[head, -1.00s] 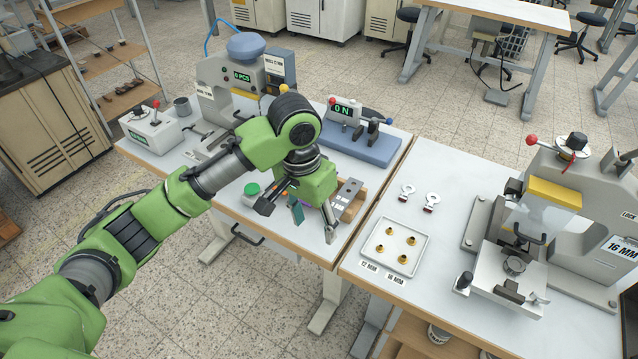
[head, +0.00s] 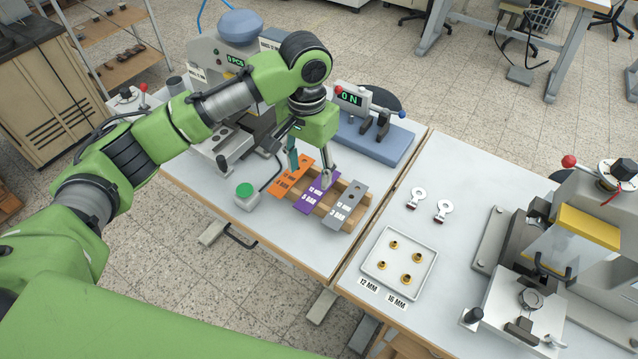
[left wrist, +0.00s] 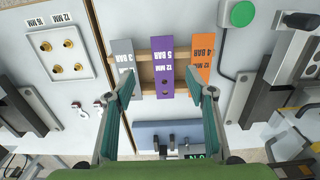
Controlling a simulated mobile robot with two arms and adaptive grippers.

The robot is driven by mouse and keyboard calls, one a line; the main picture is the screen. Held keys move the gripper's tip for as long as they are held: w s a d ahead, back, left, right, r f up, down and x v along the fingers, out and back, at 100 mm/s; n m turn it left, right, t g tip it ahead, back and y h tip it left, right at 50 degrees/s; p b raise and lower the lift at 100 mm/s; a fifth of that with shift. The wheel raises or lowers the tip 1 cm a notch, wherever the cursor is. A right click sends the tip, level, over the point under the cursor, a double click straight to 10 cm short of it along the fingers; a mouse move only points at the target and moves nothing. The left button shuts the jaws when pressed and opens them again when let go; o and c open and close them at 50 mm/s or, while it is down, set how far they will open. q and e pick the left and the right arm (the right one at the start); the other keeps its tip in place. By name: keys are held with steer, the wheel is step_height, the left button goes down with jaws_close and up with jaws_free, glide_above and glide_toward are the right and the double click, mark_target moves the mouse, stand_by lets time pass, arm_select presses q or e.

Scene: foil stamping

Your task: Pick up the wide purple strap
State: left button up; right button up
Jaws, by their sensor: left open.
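The purple strap (head: 318,193) lies between an orange strap (head: 294,175) and a grey strap (head: 345,206) across a wooden rack on the left table. In the left wrist view the purple strap (left wrist: 164,65) reads "5 BAR 12 MM" and has dark holes towards its lower end. My left gripper (head: 310,167) is open over the strap's far end. In the wrist view its teal fingertips (left wrist: 161,80) lie on either side of the strap, with gaps; I cannot tell the exact height. My right gripper is not in view.
The wooden rack (left wrist: 148,55) holds the straps. A tray (head: 375,269) of brass pieces and a press (head: 575,240) are on the right table.

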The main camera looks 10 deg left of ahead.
mark_target(308, 200)
arm_select(q)
step_height(308, 200, down, 4)
steer(key=shift+r, duration=0.15)
steer(key=shift+w+f, duration=0.1)
steer(key=shift+f, duration=0.15)
steer(key=f, duration=0.1)
steer(key=f+p, duration=0.1)
steer(key=f, duration=0.2)
steer(key=shift+a+p, duration=0.3)
steer(key=shift+p, duration=0.1)
steer(key=shift+f, duration=0.55)
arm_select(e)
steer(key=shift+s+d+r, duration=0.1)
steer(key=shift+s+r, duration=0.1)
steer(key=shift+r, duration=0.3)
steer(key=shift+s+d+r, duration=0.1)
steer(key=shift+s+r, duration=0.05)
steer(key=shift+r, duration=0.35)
arm_select(q)
steer(key=shift+p, duration=0.35)
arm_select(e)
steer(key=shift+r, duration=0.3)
arm_select(q)
steer(key=shift+f, duration=0.15)
steer(key=c, duration=1)
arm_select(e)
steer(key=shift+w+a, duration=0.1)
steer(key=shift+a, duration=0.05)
